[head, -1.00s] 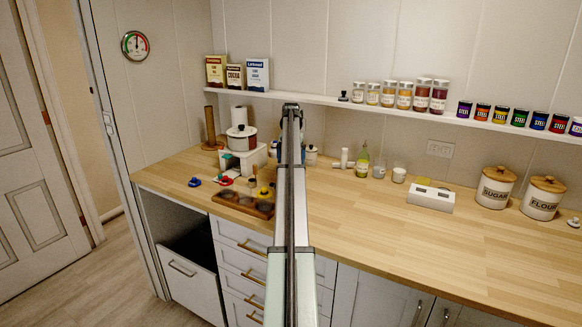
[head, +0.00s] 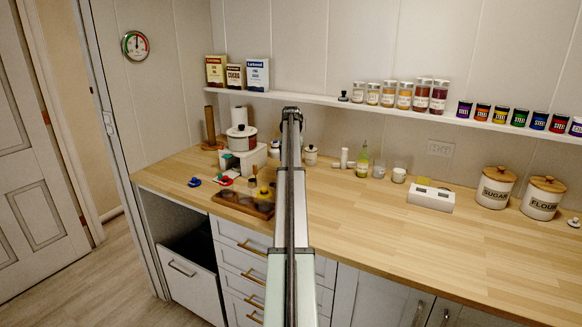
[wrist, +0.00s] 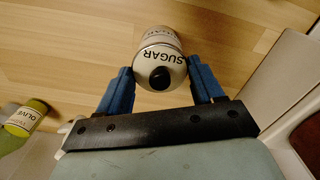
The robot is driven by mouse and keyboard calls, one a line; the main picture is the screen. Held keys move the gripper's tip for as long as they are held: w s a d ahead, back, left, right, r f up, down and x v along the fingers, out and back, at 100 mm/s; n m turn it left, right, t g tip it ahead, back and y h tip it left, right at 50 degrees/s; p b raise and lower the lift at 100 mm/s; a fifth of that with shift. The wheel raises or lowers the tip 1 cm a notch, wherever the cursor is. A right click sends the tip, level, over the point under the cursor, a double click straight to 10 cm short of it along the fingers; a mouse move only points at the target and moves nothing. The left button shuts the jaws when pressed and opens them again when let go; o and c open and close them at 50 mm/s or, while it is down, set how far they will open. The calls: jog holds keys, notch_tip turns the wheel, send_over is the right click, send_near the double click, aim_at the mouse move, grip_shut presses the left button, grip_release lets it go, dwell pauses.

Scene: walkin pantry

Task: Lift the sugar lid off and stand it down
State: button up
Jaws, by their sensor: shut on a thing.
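The sugar lid (wrist: 151,84) is a pale disc with a round black knob and the word SUGAR on it. In the wrist view it sits between the blue fingers of my gripper (wrist: 160,72), which is shut on it. A pale jar body (wrist: 158,37), also lettered SUGAR, shows just beyond the lid. I cannot tell whether a gap parts lid and jar. In the head view my own arm hides most of the gripper and the lid.
A wooden-lidded SUGAR canister (head: 495,188) and a FLOUR canister (head: 541,198) stand at the right. A small pale lidded pot (head: 311,155) stands just right of my arm. The front counter (head: 400,235) is clear.

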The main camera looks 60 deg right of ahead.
jog(key=shift+r, duration=6.5)
